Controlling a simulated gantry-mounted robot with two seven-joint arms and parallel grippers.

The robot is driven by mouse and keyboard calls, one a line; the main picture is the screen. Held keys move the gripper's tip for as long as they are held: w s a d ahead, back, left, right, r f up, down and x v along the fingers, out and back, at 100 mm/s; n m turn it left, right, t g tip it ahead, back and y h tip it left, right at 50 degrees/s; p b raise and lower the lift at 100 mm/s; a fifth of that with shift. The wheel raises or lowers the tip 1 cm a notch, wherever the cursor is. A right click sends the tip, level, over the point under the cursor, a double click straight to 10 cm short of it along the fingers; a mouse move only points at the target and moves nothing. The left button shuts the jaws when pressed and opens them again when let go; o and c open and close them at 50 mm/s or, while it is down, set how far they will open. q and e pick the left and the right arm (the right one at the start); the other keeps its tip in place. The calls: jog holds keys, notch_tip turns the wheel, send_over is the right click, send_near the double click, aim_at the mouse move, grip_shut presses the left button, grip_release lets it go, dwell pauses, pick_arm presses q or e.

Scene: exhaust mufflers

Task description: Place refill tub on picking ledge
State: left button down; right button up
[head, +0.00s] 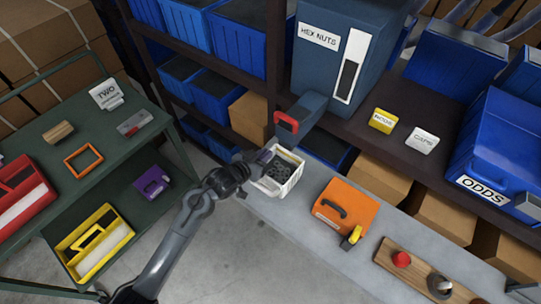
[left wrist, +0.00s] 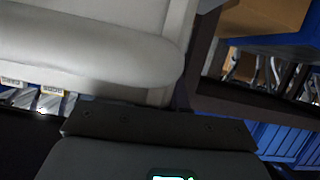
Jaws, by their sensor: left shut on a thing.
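The refill tub (head: 291,180) is a white open tub with dark small parts inside. It is at the left end of the grey picking ledge (head: 305,225), below the red-tipped spout of the HEX NUTS bin (head: 344,45). My left gripper (head: 262,163) is shut on the tub's left rim side. I cannot tell whether the tub's base touches the ledge. In the left wrist view a pale wall of the tub (left wrist: 90,35) fills the upper left, close to the dark gripper body. My right gripper is not in view.
An orange box (head: 345,204) with a black handle stands on the ledge, right of the tub. A wooden board (head: 420,268) with a red knob lies further right. A blue ODDS bin (head: 500,150) is on the shelf. A green cart (head: 110,150) stands at left.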

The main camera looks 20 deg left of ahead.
aim_at(275, 152)
pick_arm(q)
jog(key=w, duration=0.1)
jog(key=w+d, duration=0.1)
jog(key=w, duration=0.1)
jog(key=shift+w, duration=0.2)
jog(key=shift+f+b, duration=0.55)
jog(key=shift+f, duration=1.2)
jog(key=shift+f, duration=0.1)
jog(key=c, duration=1.2)
grip_release()
